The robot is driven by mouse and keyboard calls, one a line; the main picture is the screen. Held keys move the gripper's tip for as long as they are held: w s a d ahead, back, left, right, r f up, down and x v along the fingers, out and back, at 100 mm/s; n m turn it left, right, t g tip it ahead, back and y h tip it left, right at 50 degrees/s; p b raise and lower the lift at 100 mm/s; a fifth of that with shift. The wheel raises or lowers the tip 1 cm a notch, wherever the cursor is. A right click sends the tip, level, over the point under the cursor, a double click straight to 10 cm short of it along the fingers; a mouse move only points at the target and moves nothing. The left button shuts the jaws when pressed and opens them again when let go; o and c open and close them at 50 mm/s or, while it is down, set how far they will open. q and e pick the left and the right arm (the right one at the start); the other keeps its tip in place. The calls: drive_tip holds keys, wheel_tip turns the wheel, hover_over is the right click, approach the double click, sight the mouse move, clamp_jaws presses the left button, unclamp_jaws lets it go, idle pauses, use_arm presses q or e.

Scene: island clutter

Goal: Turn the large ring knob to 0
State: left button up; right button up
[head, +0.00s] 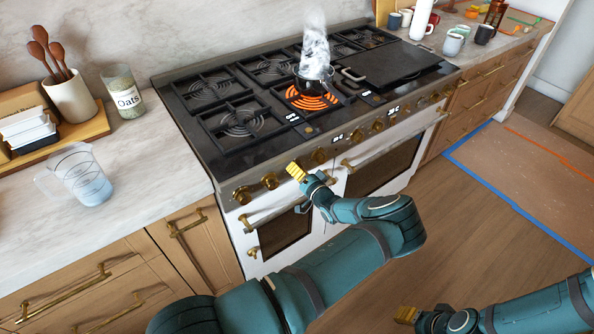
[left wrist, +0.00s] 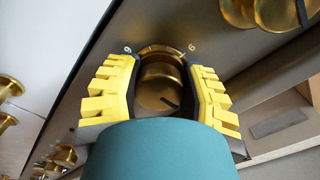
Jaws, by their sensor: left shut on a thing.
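A brass ring knob (left wrist: 158,88) on the stove's front panel sits between the yellow fingers of my left gripper (left wrist: 160,92) in the left wrist view. The gripper is shut on the knob, one finger on each side. A dark pointer line on the knob's face slants toward the lower right. Numbers show on the dial ring at upper left and upper right; a 0 cannot be made out. In the head view my left gripper (head: 297,171) is at the panel and hides most of this knob. My right gripper (head: 406,314) is low, away from the stove; its jaw opening is unclear.
A steaming pot (head: 314,78) stands by a glowing orange burner (head: 312,98). Other brass knobs (head: 270,181) line the panel on both sides. An oven handle (head: 385,143) runs below. A measuring cup (head: 82,175) and oats jar (head: 123,92) stand on the left counter.

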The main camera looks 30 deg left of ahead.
use_arm(q)
drive_tip(key=o, duration=1.2)
drive_tip(key=shift+a+f, duration=0.1)
drive_tip(key=shift+s+d, duration=0.1)
drive_tip(key=shift+d, duration=0.35)
drive_tip(key=v, duration=1.1)
drive_tip(key=shift+s+d, duration=0.1)
